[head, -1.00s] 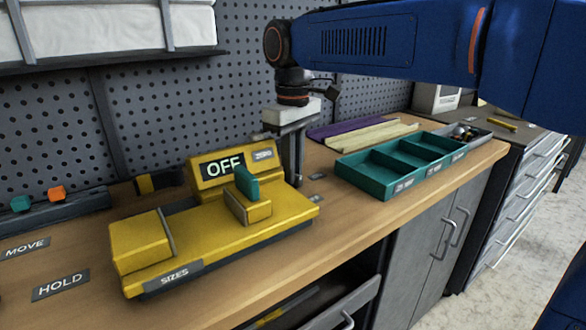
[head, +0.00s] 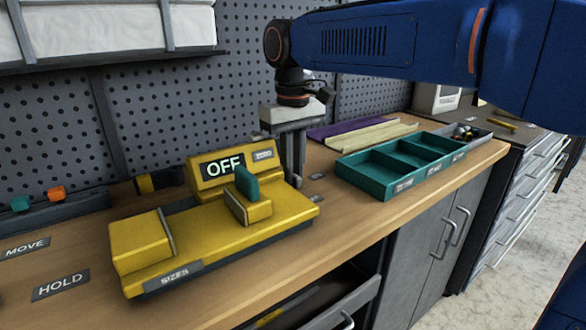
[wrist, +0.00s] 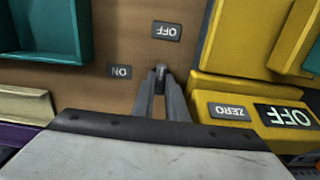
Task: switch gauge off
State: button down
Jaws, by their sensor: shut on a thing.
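The yellow gauge (head: 210,225) sits on the bench, with a teal-tabbed slider (head: 248,190) on it. Its display (head: 222,166) reads OFF. In the wrist view, the display (wrist: 284,117) and a ZERO label (wrist: 230,111) show upside down at the right. My gripper (head: 297,184) points down beside the gauge's right end. In the wrist view its fingertips (wrist: 161,82) are shut on a small grey lever (wrist: 161,71), mostly hidden by the fingers. An ON label (wrist: 121,72) lies to the left of it and an OFF label (wrist: 166,31) lies above it.
A teal three-part tray (head: 405,168) stands to the right, with purple and cream strips (head: 365,133) behind it. MOVE (head: 25,246) and HOLD (head: 60,284) labels lie at the left. A pegboard wall (head: 150,110) rises behind.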

jog(key=c, duration=1.8)
grip_release()
jog(key=shift+o, duration=0.2)
jog(key=shift+r, duration=0.1)
notch_tip(320, 180, up, 17)
jog(key=shift+r, duration=0.15)
jog(key=shift+s, duration=0.1)
